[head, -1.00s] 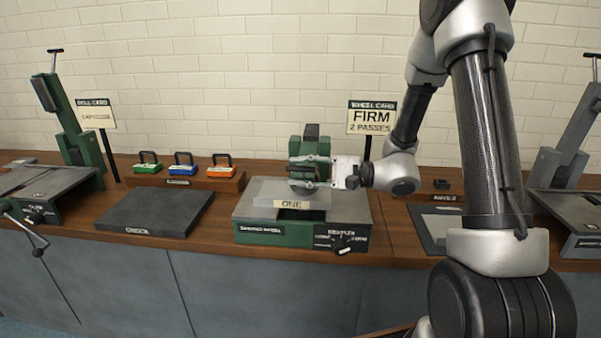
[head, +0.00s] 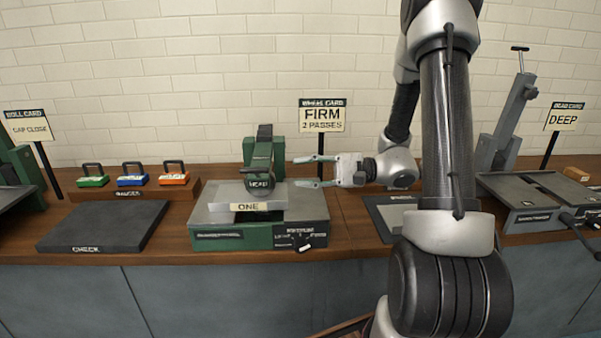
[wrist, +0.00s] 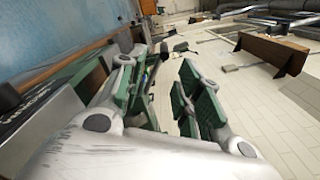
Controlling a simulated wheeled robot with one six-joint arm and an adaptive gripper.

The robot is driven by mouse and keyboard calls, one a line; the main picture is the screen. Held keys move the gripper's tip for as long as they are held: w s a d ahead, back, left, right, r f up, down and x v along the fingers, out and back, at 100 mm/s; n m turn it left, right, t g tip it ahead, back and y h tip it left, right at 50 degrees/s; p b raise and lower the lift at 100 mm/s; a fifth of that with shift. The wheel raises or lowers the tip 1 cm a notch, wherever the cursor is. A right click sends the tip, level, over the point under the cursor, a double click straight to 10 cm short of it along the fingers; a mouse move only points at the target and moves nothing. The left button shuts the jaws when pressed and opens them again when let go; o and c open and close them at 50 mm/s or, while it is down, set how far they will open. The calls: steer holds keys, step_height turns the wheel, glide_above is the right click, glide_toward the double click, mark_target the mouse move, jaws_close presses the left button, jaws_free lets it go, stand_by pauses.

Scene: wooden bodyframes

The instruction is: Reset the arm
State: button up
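My gripper (head: 308,171) is open and empty in the head view, its two green fingers spread and pointing left. It is just right of the green wheel head (head: 260,165) of the machine, with a visible gap between them. The machine's grey block labelled ONE (head: 215,197) sits on a green base (head: 220,238). In the wrist view my gripper (wrist: 163,88) also shows two separated green finger pads with nothing between them. My arm reaches up and over on the right side of the head view.
A sign reading FIRM, 2 PASSES (head: 321,118) stands behind my gripper. A dark CHECK slab (head: 105,226) and three coloured handled blocks, including a blue one (head: 132,176), are at left. A grey machine (head: 535,195) and DEEP sign (head: 563,119) are at right.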

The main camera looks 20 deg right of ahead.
steer(key=s+d+f+n+g+h, duration=0.1)
steer(key=s+d+f+g+h, duration=0.25)
steer(key=s, duration=0.45)
steer(key=s+d+f+n+g+h, duration=0.1)
steer(key=s+d+f+g+h, duration=0.15)
steer(key=s+g+h, duration=0.4)
steer(key=s+d+r+n+t+h, duration=0.2)
steer(key=r+n+t+h, duration=0.1)
steer(key=r, duration=0.4)
steer(key=s+d+r+n+t+h, duration=0.2)
steer(key=r+n+t+h, duration=0.2)
steer(key=r, duration=0.3)
steer(key=shift+s+d+t, duration=0.2)
steer(key=shift+s+t, duration=0.1)
steer(key=shift+t, duration=0.6)
